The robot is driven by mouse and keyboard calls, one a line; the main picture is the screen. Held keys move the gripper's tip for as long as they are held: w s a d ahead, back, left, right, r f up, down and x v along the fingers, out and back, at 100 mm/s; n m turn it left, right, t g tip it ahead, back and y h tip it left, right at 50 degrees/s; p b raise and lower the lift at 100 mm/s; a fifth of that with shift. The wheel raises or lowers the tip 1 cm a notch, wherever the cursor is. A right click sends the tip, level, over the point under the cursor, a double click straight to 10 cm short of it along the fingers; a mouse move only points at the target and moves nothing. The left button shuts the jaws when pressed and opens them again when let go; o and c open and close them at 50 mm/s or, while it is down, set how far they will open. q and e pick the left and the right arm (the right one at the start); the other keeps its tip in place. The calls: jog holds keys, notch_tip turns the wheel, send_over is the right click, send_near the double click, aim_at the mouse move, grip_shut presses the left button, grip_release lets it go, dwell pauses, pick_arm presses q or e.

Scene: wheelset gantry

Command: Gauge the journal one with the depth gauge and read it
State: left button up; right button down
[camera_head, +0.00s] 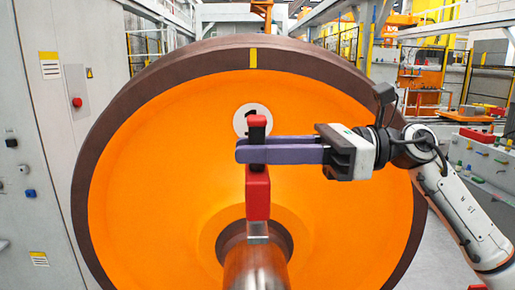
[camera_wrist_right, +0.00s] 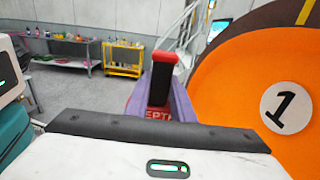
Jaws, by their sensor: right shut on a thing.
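The depth gauge (camera_head: 257,192) has a red body, a black grip and a pale metal foot. It is upright in front of the wheel, and its foot appears at the top of the journal (camera_head: 256,268), a shiny shaft end. I cannot tell whether they touch. My right gripper (camera_head: 243,150) reaches in from the right with purple fingers shut around the gauge's upper part. In the right wrist view the gauge (camera_wrist_right: 164,78) stands between the fingers, with part of its lettering visible. No readout can be read. My left gripper is not in view.
The large orange wheel (camera_head: 150,170) with a dark rim fills the middle and bears a white disc marked 1 (camera_wrist_right: 286,107). A grey cabinet (camera_head: 35,130) stands at the left. A bench (camera_head: 480,155) stands at the right, and a yellow cart (camera_wrist_right: 122,57) is further off.

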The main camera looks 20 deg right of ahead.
jog(key=shift+f+b, duration=0.75)
notch_tip(320, 180, down, 4)
jog(key=b, duration=0.3)
jog(key=shift+w+b, duration=0.1)
jog(key=shift+b, duration=0.2)
jog(key=shift+r, duration=0.1)
dwell(0.6)
jog(key=shift+f+b, duration=2.35)
jog(key=shift+f, duration=0.1)
dwell(1.0)
